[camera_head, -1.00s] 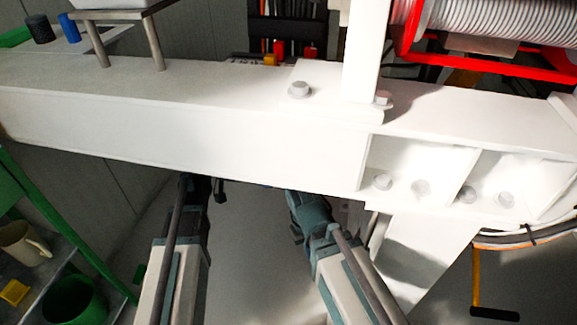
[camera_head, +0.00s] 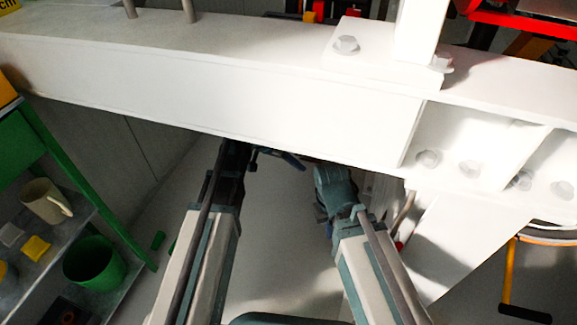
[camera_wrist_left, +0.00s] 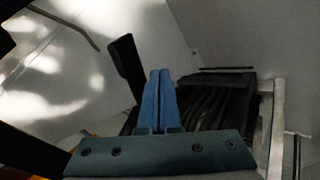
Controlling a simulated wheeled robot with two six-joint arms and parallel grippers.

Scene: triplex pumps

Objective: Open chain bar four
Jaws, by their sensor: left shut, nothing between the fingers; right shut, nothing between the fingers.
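I cannot make out which part is chain bar four. My left gripper (camera_head: 292,160) is at the lower edge of the big white beam (camera_head: 220,95) in the head view, partly dark and pointing right. In the left wrist view its two blue fingers (camera_wrist_left: 159,98) are together with nothing between them. A black upright bar (camera_wrist_left: 126,66) stands just left of the fingers, and a black ribbed bundle (camera_wrist_left: 215,108) lies beyond them to the right. My right gripper (camera_head: 322,212) is lower, below the beam, shut; its fingertips are mostly hidden.
The white beam with bolts (camera_head: 345,45) crosses above both arms. A white slanted support (camera_head: 465,235) stands to the right. A green-framed shelf (camera_head: 120,235) at left holds a beige mug (camera_head: 47,202) and a green cup (camera_head: 95,262). An orange handle (camera_head: 509,275) is at lower right.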

